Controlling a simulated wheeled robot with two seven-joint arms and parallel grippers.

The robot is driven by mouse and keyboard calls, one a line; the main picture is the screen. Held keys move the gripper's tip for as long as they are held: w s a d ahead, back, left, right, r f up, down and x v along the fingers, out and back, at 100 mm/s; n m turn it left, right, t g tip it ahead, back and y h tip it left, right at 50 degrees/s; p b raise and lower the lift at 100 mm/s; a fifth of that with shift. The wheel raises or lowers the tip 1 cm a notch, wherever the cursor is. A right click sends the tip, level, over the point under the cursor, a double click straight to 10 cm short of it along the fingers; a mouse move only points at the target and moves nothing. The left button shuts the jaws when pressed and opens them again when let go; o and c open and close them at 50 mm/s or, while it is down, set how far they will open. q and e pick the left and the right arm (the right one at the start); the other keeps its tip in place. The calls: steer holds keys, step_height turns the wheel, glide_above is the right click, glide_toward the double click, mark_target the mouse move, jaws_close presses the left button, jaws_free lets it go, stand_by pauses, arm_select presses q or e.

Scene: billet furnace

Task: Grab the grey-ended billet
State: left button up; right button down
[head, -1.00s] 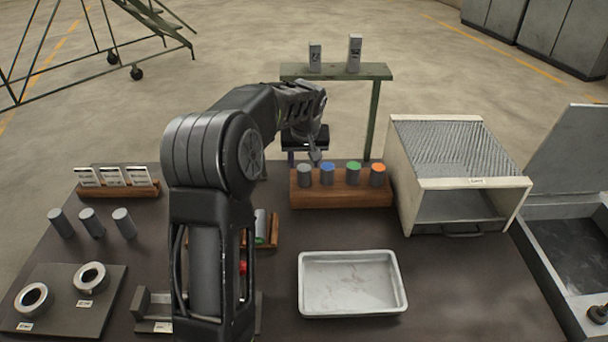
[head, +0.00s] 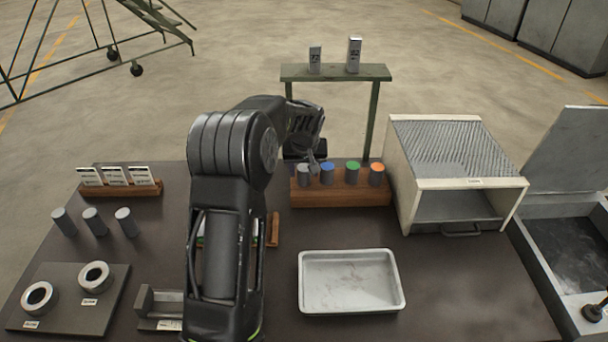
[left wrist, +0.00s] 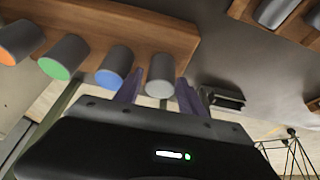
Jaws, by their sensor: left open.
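The grey-ended billet (head: 304,177) stands in a wooden rack (head: 340,197), leftmost in a row with blue-, green- and orange-ended billets. My left gripper (head: 310,160) is at the rack's back left, close to the grey-ended billet. In the left wrist view the open left gripper (left wrist: 173,92) has its two purple fingers on either side of the grey end (left wrist: 159,82), which shows between them. I cannot tell whether the fingers touch it. The blue-ended billet (left wrist: 118,62) is just beside one finger. My right gripper is not in view.
A white tray (head: 350,312) lies in front of the rack. A box with a ribbed top (head: 475,183) stands right of it. A green stand (head: 337,72) with two metal blocks rises behind.

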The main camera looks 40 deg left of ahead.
arm_select(q)
jaws_close()
stand_by(0.6)
steer(key=shift+r, duration=0.1)
stand_by(0.8)
